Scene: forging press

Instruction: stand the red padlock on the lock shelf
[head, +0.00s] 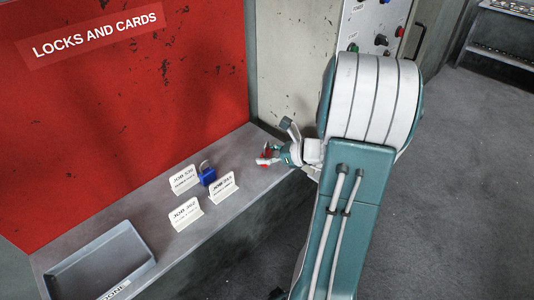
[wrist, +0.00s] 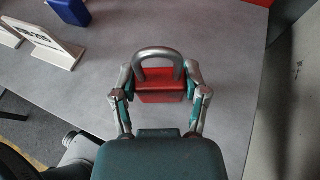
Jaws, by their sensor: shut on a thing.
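The red padlock (wrist: 162,86) is between the two fingers of my gripper (wrist: 160,95) in the wrist view, its grey shackle pointing up in the picture. My gripper is shut on its red body. In the head view the red padlock (head: 266,153) and my gripper (head: 272,155) show at the right end of the grey lock shelf (head: 235,205), partly hidden by my wrist. I cannot tell whether the padlock touches the shelf.
A blue padlock (head: 207,174) stands on the shelf among white job cards (head: 184,180), left of my gripper. A grey tray (head: 100,262) lies at the shelf's left end. The red board (head: 125,120) rises behind. The shelf is bare between the blue padlock and my gripper.

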